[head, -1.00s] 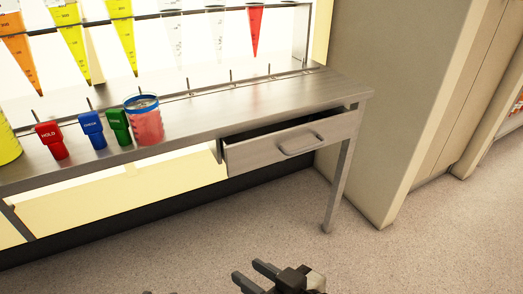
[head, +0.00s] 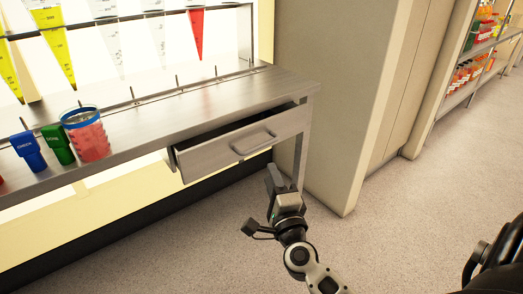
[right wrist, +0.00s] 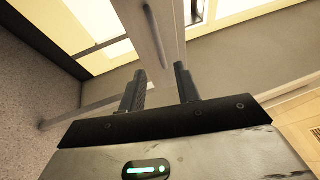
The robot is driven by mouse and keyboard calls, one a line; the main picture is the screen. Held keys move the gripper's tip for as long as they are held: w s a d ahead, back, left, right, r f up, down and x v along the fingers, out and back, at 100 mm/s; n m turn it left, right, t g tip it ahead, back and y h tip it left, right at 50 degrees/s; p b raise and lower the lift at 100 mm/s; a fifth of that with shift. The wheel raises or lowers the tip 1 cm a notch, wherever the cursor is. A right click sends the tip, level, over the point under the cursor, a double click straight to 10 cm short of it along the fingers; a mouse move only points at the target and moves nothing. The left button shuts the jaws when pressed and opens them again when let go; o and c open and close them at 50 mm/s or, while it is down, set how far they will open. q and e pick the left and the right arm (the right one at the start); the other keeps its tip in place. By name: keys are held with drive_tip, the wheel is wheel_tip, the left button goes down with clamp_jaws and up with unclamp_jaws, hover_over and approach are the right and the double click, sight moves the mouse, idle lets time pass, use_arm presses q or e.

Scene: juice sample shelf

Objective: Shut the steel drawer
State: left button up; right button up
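The steel drawer (head: 208,156) under the right end of the steel bench stands partly open, with its dark inside showing along the top edge. Its bar handle (head: 254,142) is on the front face. My right gripper (head: 274,178) is below and to the right of the handle, in front of the drawer's right end. In the right wrist view its two fingers (right wrist: 159,84) are apart with nothing between them. The drawer front (right wrist: 135,25) and handle (right wrist: 154,36) lie just beyond the fingertips; contact cannot be made out. My left gripper is not in view.
On the bench (head: 185,110) stand a jar of red liquid (head: 86,138), a green tag (head: 58,146) and a blue tag (head: 28,152). Cone-shaped sample bags hang above. A bench leg (head: 301,155) and a beige wall (head: 345,100) are right of the drawer. The floor in front is clear.

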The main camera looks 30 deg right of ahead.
drive_tip(key=x, duration=0.9)
drive_tip(key=shift+w, duration=0.35)
drive_tip(key=shift+d, duration=0.1)
drive_tip(key=shift+c, duration=0.2)
clamp_jaws()
